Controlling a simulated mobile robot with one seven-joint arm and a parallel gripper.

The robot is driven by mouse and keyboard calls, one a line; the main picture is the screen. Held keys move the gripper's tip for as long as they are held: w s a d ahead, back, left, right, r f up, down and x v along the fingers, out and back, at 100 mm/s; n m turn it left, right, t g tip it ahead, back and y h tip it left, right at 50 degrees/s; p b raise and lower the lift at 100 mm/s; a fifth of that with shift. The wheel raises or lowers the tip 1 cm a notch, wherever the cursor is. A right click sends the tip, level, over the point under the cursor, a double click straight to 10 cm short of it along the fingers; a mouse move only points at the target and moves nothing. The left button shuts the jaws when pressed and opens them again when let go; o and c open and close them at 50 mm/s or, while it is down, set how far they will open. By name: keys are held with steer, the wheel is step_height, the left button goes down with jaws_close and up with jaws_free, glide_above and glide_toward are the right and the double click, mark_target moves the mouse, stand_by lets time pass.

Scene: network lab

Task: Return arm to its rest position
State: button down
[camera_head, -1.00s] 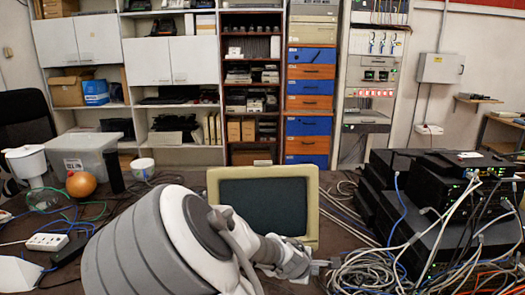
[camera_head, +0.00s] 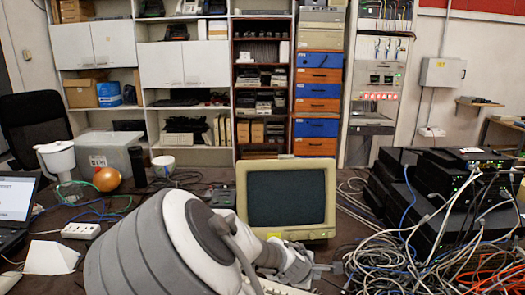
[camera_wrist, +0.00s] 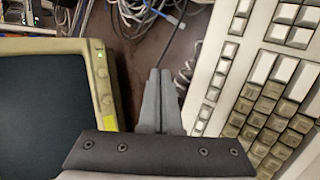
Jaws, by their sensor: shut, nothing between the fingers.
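My gripper (camera_wrist: 160,85) shows in the wrist view with its two grey fingers together and nothing between them. It points over the dark table, between an old beige monitor (camera_wrist: 92,85) on the left and a beige keyboard (camera_wrist: 255,85) on the right. In the head view my white and grey arm reaches over the table from the bottom. The gripper end (camera_head: 318,268) is low, just in front of the monitor (camera_head: 286,197) and near the tangled cables. The keyboard is mostly hidden behind my arm there.
Black network devices (camera_head: 440,200) with a heap of cables (camera_head: 400,265) fill the right of the table. Shelves line the back wall.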

steer(key=shift+s+a, duration=0.25)
steer(key=shift+s, duration=0.05)
steer(key=s+m, duration=0.1)
steer(key=s+r+m+g+p, duration=0.1)
steer(key=s+d+m+y+p, duration=0.1)
steer(key=shift+s+r, duration=0.3)
steer(key=shift+r, duration=0.05)
steer(key=s+r+m+y+p, duration=0.2)
steer(key=s+r+m+p, duration=0.3)
steer(key=s+r, duration=0.6)
steer(key=s+r+m+y+p, duration=0.2)
steer(key=s+r+m+p, duration=0.3)
steer(key=s+r, duration=0.7)
step_height(320, 180, up, 6)
steer(key=shift+a+r+m, duration=0.1)
steer(key=shift+a+m, duration=0.35)
steer(key=shift+m, duration=0.15)
